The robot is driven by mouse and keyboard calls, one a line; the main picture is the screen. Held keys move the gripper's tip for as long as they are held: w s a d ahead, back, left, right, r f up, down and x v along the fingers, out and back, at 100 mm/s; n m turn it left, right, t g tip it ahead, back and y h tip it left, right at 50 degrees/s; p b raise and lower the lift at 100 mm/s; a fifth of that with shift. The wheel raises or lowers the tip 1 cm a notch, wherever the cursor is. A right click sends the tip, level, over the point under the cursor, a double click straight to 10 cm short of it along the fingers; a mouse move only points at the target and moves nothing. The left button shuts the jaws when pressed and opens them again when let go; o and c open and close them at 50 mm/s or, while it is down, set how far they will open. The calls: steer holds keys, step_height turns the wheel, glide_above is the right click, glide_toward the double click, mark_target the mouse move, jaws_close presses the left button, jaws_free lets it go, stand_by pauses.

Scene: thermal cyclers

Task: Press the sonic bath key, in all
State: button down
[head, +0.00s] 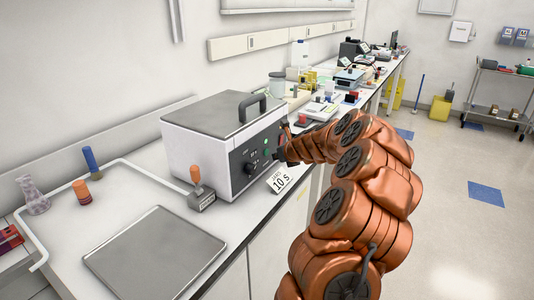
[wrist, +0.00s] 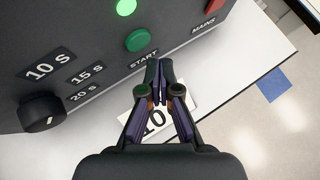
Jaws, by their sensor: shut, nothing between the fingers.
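The sonic bath (head: 215,122) is a white box with a grey lid, a black handle and a dark front panel. In the wrist view the panel has a dark green START key (wrist: 138,40), a bright green lamp (wrist: 126,7) above it and a red MAINS switch (wrist: 208,3). A black knob (wrist: 42,112) sits by the labels 10 s, 15 s and 20 s. My gripper (wrist: 160,66) is shut and empty, its tips just below and right of the START key in the picture. I cannot tell the gap to the panel. The gripper (head: 281,153) also shows in the head view.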

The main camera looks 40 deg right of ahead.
steer(key=shift+s+d+p, duration=0.2)
steer(key=shift+s+d, duration=0.1)
steer(key=shift+s, duration=0.75)
steer(key=shift+s+d+p, duration=0.2)
steer(key=shift+s+d, duration=0.05)
steer(key=shift+s, duration=0.75)
